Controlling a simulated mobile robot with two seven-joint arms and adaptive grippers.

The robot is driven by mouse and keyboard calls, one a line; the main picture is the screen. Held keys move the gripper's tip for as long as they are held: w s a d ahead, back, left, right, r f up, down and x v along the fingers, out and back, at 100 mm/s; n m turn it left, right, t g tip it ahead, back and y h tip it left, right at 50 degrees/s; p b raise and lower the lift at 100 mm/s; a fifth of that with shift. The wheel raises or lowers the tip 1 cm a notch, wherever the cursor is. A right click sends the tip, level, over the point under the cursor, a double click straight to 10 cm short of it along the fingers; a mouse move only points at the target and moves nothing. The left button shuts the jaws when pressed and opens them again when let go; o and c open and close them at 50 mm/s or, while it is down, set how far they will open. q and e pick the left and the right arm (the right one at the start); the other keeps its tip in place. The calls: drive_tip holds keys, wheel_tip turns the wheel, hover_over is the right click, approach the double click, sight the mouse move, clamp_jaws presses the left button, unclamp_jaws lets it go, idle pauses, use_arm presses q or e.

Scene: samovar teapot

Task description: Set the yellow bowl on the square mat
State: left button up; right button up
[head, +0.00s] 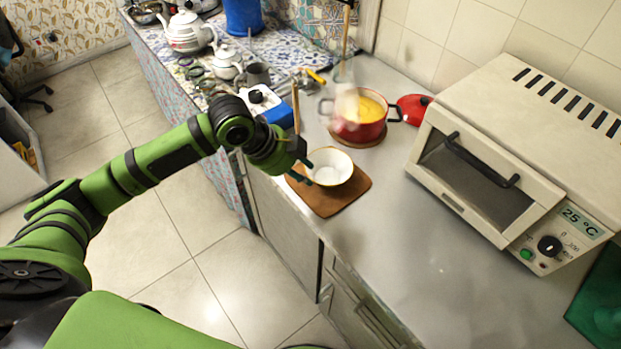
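The bowl (332,168), white inside with a pale outer wall, is upright over the brown square mat (327,205) on the grey counter. It appears to rest on the mat's back part, though its base contact is hard to see. My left gripper (300,171) is at the bowl's left side, low over the mat, with its dark teal fingertips close to or touching the bowl's rim. Whether the fingers grip the rim or stand apart from it is too small to tell. My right gripper is not in view.
A red pot (362,128) with yellow contents stands on a trivet behind the bowl, with a red lid (413,109) beside it. A toaster oven (515,150) stands at right. A blue-and-white box (267,107) and teapots (188,32) are at back left. The front counter is clear.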

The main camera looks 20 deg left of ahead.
use_arm(q)
drive_tip(key=v, duration=0.6)
drive_tip(key=shift+r, duration=0.2)
drive_tip(key=shift+s, duration=0.1)
